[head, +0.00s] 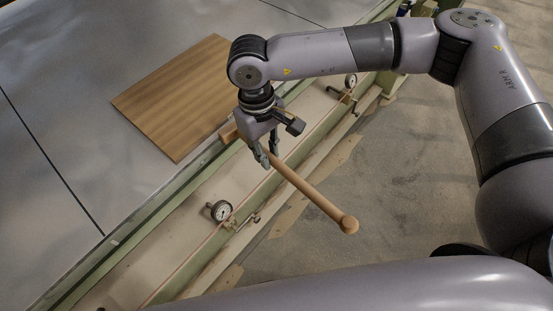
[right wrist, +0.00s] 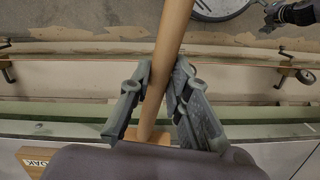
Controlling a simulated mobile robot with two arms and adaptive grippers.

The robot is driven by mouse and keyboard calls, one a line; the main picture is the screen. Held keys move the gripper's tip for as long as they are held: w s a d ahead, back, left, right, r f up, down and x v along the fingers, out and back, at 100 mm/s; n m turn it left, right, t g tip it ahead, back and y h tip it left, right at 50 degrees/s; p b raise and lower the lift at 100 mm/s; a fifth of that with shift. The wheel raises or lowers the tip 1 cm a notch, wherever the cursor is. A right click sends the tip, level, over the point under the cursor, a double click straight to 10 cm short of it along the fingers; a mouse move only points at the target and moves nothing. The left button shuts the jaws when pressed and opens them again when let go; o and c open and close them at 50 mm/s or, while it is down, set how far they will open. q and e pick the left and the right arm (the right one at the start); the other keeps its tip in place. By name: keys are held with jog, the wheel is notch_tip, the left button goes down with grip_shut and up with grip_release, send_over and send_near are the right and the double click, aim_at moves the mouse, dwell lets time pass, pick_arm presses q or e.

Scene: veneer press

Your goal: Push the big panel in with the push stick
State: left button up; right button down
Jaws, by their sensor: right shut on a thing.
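The big panel (head: 178,95) is a flat brown wood-grain sheet lying on the grey metal bed of the press. The push stick is a round wooden rod (head: 310,190) with a knob at its near end and a crosspiece at its far end, close to the panel's near edge. I cannot tell whether they touch. My right gripper (head: 269,158) is shut around the rod near the crosspiece, above the press's front edge. The right wrist view shows the rod (right wrist: 169,55) between the fingers, and a brown wooden piece labelled OAK (right wrist: 38,158) at lower left.
The grey press bed (head: 60,60) has dark seams and is bare around the panel. A green and cream front rail (head: 180,237) carries dial gauges (head: 221,210) and small handles. The concrete floor (head: 400,170) is open at the right. A wheel-like rim (right wrist: 222,8) shows at the wrist view's top.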

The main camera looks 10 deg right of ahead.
jog(key=shift+w+a+b, duration=0.65)
jog(key=shift+w, duration=0.55)
jog(key=shift+w+a+b, duration=0.6)
jog(key=shift+w+b, duration=0.05)
jog(key=shift+w, duration=0.5)
jog(key=shift+w+a+b, duration=0.65)
jog(key=shift+w, duration=0.55)
jog(key=shift+w+a+b, duration=0.3)
jog(key=shift+w+a, duration=0.05)
jog(key=shift+w, duration=0.3)
jog(key=shift+w+a+b, duration=0.3)
jog(key=shift+w, duration=0.3)
jog(key=shift+s+d+r, duration=0.1)
jog(key=shift+s+d, duration=0.1)
jog(key=shift+s, duration=0.25)
jog(key=shift+s+d+r, duration=0.1)
jog(key=shift+s+d, duration=0.1)
jog(key=shift+s, duration=0.2)
jog(key=s+d, duration=0.1)
jog(key=s, duration=0.1)
jog(key=s+d+r, duration=0.1)
jog(key=s, duration=0.1)
jog(key=s+d+r, duration=0.1)
jog(key=s, duration=0.1)
jog(key=shift+s+d+r, duration=0.2)
jog(key=shift+s+d, duration=0.1)
jog(key=shift+s, duration=0.1)
